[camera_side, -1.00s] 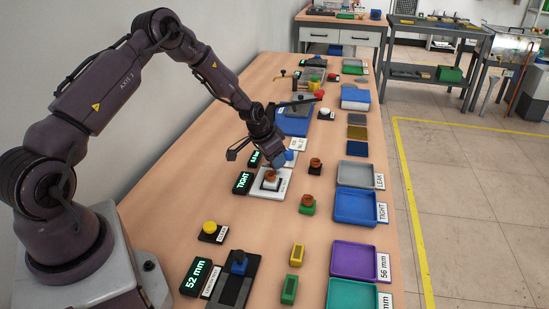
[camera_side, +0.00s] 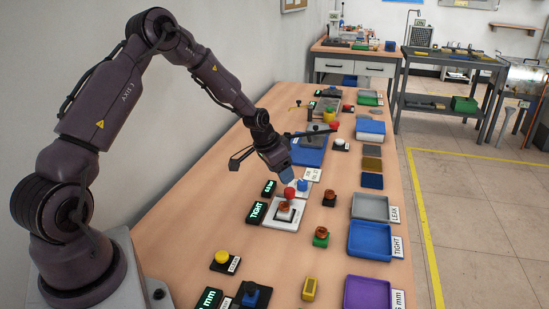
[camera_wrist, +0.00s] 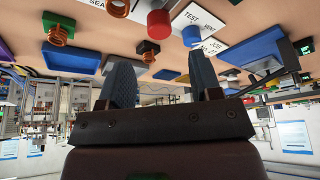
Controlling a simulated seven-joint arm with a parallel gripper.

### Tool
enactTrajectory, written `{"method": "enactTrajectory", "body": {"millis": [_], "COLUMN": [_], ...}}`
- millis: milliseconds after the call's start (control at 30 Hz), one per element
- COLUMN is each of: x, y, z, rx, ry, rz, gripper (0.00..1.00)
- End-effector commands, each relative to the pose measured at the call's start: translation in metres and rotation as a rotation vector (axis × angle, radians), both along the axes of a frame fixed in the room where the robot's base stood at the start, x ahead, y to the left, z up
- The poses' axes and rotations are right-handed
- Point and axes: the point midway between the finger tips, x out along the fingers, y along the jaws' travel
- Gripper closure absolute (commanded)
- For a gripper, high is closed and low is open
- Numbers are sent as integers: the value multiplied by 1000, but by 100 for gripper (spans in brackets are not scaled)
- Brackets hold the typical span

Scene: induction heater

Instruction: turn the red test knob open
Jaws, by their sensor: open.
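The red test knob (camera_side: 290,193) stands on the white-framed station (camera_side: 271,219), beside a blue knob (camera_side: 303,185). My gripper (camera_side: 283,172) is above and just behind the red knob, pointing down, apart from it as far as I can tell. In the wrist view the red knob (camera_wrist: 159,23) and blue knob (camera_wrist: 191,36) show beyond the fingertips, near white labels reading TEST and VENT. My gripper (camera_wrist: 161,68) is open, with nothing between its two blue-grey fingers.
A copper coil part (camera_side: 284,207) sits in the station. Other coil parts (camera_side: 329,199) and (camera_side: 321,236) stand to the right. Blue (camera_side: 370,242) and grey (camera_side: 371,207) trays line the right edge. A yellow button (camera_side: 222,257) is nearer the front.

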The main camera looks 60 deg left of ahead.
Motion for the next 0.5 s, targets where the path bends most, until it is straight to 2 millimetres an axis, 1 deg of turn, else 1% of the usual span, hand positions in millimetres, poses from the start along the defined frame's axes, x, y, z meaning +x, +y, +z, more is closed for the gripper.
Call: {"method": "enactTrajectory", "body": {"millis": [33,200,333,500], "x": [-4,-15,-20,-22], "y": [1,1,1,0], "z": [12,38,48,52], "rx": [2,1,1,0], "ry": [-3,-3,-1,-1], "rz": [2,3,1,0], "gripper": [42,42,42,42]}}
